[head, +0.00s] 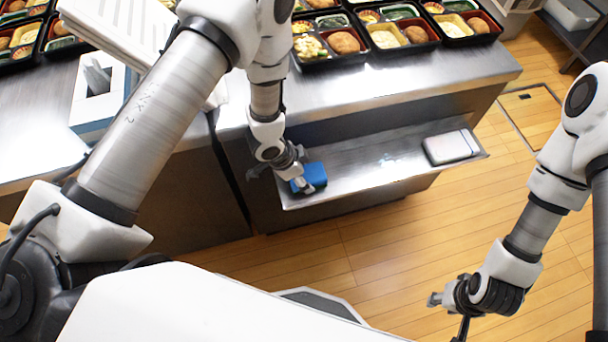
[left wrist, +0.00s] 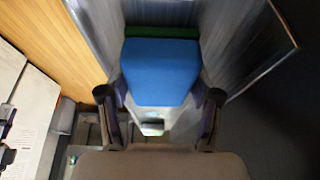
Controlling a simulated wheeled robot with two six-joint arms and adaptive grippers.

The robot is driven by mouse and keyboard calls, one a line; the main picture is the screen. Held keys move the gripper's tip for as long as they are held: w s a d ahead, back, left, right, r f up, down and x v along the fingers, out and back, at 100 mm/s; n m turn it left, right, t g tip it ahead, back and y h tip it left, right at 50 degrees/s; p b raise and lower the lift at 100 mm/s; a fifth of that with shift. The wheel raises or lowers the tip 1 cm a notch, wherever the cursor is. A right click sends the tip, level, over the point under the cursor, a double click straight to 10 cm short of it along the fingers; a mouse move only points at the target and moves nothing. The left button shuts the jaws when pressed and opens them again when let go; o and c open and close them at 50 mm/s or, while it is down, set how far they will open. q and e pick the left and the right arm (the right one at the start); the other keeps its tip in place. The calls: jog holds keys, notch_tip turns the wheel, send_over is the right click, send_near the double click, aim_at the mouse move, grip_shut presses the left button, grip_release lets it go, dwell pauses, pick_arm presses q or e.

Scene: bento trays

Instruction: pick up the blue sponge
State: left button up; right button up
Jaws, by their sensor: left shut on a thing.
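The blue sponge (head: 314,178) is at the left end of the lower metal shelf in the head view. It has a green layer on one side, seen in the left wrist view, where the sponge (left wrist: 160,72) fills the space between the fingers. My left gripper (head: 301,182) is shut on the sponge; it also shows in the left wrist view (left wrist: 160,98) with a finger at each side. I cannot tell whether the sponge still touches the shelf. My right gripper (head: 450,303) hangs over the floor at the lower right, far from the sponge; its fingers are too small to read.
The lower shelf (head: 375,165) holds a pale box-like item (head: 451,147) at its right end. Above it is a steel counter (head: 420,75) with several bento trays (head: 331,59) at the back. A tissue-like box (head: 98,90) stands at left. The shelf's middle is clear.

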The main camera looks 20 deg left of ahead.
pick_arm(q)
jog(key=shift+r, duration=0.35)
notch_tip(320, 180, up, 2)
jog(key=shift+r, duration=0.1)
jog(key=w+d, duration=0.1)
jog(key=d, duration=0.3)
jog(key=w+d+r, duration=0.1)
jog(key=d, duration=0.2)
jog(key=shift+w+p, duration=0.35)
jog(key=d+p, duration=0.1)
jog(key=p, duration=0.1)
jog(key=d+r+p, duration=0.1)
jog(key=p, duration=0.2)
jog(key=w+d+r+p, duration=0.1)
jog(key=p, duration=0.2)
jog(key=shift+w+d, duration=0.1)
jog(key=shift+d, duration=0.1)
jog(key=d+p, duration=0.1)
jog(key=p, duration=0.1)
jog(key=w+d+p, duration=0.1)
jog(key=p, duration=0.2)
jog(key=d+p, duration=0.1)
jog(key=p, duration=0.1)
jog(key=shift+w+d+f, duration=0.25)
jog(key=shift+d, duration=0.15)
jog(key=shift+w+d+f+p, duration=0.15)
jog(key=shift+d+f+p, duration=0.15)
jog(key=shift+p, duration=0.2)
jog(key=shift+f, duration=0.1)
